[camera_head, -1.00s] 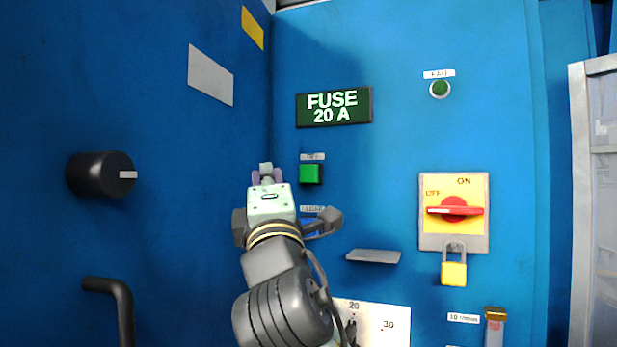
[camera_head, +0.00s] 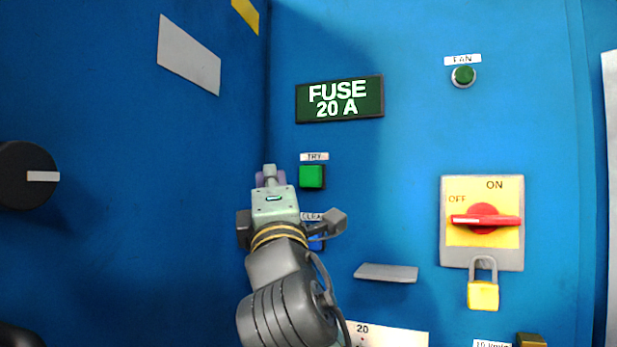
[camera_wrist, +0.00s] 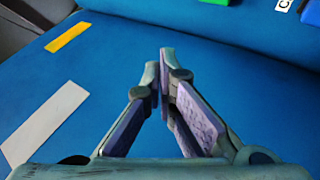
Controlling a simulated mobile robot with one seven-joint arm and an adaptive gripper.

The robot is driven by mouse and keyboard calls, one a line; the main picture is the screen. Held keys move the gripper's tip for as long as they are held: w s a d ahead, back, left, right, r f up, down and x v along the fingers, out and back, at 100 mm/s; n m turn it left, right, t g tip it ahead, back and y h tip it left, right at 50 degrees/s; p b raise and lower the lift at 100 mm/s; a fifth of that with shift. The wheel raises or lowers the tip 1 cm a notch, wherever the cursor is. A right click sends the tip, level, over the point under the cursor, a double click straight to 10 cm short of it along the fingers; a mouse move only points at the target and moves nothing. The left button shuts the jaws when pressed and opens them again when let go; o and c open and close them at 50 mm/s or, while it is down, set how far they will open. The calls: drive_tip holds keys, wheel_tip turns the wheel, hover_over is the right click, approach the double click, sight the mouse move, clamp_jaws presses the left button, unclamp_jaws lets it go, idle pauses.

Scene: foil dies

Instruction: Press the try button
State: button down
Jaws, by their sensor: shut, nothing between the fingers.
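The green try button (camera_head: 312,176) is a square on the blue panel, under a small white label reading TRY (camera_head: 314,156). My gripper (camera_head: 269,172) is just left of the button in the head view, its fingers pointing up and away. In the wrist view my gripper (camera_wrist: 162,60) has its fingertips together with nothing between them. A green edge, likely the try button (camera_wrist: 214,2), shows at the top of the wrist view, apart from the fingertips. The blue button (camera_head: 317,242) labelled CLEAR is partly hidden behind my wrist.
A display (camera_head: 340,99) reads FUSE 20 A. A green FAN button (camera_head: 463,76), a red rotary switch (camera_head: 486,219) with a yellow padlock (camera_head: 483,295), and a grey ledge (camera_head: 386,273) are to the right. A black knob (camera_head: 24,176) juts from the left wall.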

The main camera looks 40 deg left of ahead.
sight(300, 180)
drive_tip(key=w+a, duration=0.2)
drive_tip(key=w, duration=0.6)
drive_tip(key=shift+w+p, duration=0.3)
drive_tip(key=shift+p, duration=0.1)
drive_tip(key=shift+a, duration=0.1)
idle(1.0)
drive_tip(key=shift+w, duration=0.4)
drive_tip(key=shift+w+a, duration=0.2)
drive_tip(key=shift+w, duration=0.35)
idle(0.8)
drive_tip(key=shift+s, duration=0.1)
drive_tip(key=shift+s+d, duration=0.25)
drive_tip(key=shift+s, duration=0.55)
drive_tip(key=shift+s+d+b, duration=0.2)
drive_tip(key=shift+s+b, duration=0.05)
drive_tip(key=shift+s, duration=0.55)
drive_tip(key=shift+s+d+b, duration=0.2)
drive_tip(key=shift+s, duration=0.65)
drive_tip(key=shift+s+d+b, duration=0.2)
drive_tip(key=shift+s+b, duration=0.05)
drive_tip(key=shift+s, duration=0.55)
